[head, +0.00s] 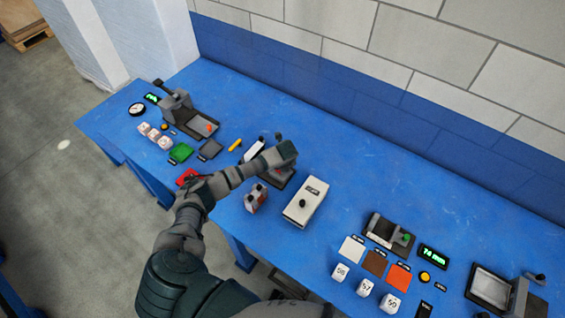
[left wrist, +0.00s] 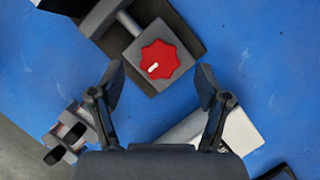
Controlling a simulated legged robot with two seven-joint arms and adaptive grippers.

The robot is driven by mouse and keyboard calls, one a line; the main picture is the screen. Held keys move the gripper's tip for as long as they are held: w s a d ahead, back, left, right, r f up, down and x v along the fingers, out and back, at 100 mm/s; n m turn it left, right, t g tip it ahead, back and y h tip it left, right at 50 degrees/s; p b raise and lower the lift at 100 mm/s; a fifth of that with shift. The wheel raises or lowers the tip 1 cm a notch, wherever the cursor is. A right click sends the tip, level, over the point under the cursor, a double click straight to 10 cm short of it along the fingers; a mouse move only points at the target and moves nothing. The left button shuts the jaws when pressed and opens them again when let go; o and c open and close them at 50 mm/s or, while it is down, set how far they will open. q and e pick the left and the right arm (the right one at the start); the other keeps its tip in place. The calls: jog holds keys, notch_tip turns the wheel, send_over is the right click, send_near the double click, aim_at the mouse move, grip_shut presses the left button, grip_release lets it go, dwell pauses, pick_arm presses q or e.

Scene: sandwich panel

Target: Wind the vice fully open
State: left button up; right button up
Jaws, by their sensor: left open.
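The vice (left wrist: 150,45) is a dark grey block and base in the left wrist view, with a metal rod leading to a red lobed knob (left wrist: 159,59). The knob has a white mark on its face. My left gripper (left wrist: 160,82) is open, with one finger on each side just below the knob in the picture, apparently not touching it. In the head view my left gripper (head: 284,158) covers most of the vice, and only part of its dark base (head: 277,182) shows. The jaw gap is largely out of frame. My right gripper is not in view.
A white box with a black knob (head: 305,201) stands right of the vice, and a small grey-and-red item (head: 255,198) in front. The blue bench (head: 350,150) is clear towards the wall.

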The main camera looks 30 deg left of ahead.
pick_arm(q)
jog(key=v, duration=0.9)
jog(key=shift+s+d+r, duration=0.1)
